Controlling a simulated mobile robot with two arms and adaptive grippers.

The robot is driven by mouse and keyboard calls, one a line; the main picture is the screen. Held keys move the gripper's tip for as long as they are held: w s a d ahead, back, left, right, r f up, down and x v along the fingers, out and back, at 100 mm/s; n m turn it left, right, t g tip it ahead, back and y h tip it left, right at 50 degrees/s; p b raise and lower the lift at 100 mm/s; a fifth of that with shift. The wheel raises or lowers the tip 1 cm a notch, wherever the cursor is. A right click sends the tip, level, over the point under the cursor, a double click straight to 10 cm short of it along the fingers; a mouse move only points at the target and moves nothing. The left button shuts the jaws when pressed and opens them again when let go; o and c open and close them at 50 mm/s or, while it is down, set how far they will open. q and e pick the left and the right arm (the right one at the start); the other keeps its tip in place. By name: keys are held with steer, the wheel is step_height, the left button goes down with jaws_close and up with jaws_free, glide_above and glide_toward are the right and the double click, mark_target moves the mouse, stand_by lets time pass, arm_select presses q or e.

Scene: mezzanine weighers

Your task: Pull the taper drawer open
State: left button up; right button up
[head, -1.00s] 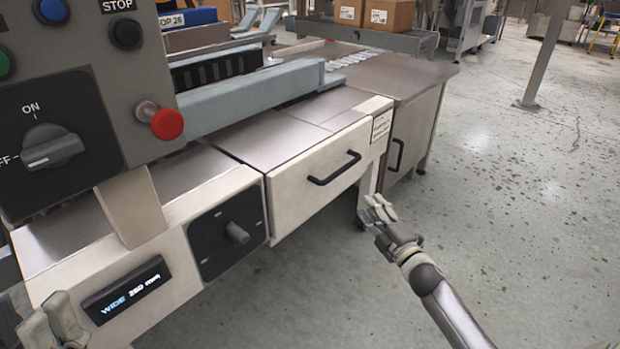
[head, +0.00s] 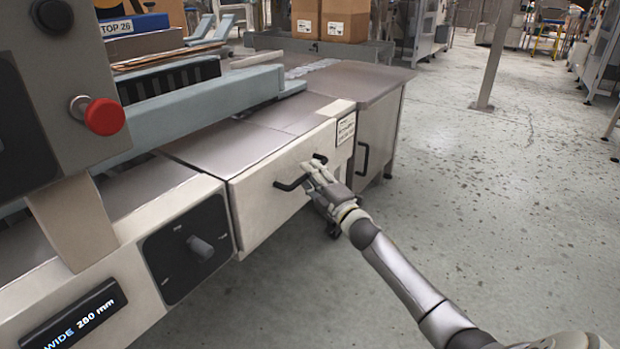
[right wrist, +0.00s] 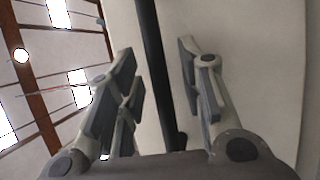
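The taper drawer (head: 262,208) is the pale front under the metal worktop in the head view, and it looks shut. Its black bar handle (head: 289,185) is partly hidden by my right gripper (head: 314,172), which is at the handle's right part. In the right wrist view the handle (right wrist: 153,45) runs as a dark bar between the two spread fingers of the right gripper (right wrist: 158,65), in front of the pale drawer face (right wrist: 240,40). The fingers are open and do not appear closed on the bar. My left gripper is out of view.
Left of the drawer are a black knob panel (head: 188,245) and a display (head: 75,318). A red button (head: 104,116) sits on the control box. A cabinet (head: 378,130) with its own black handle stands beyond the drawer. The floor (head: 480,220) to the right is clear.

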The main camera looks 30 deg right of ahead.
steer(key=shift+w, duration=0.4)
jaws_close()
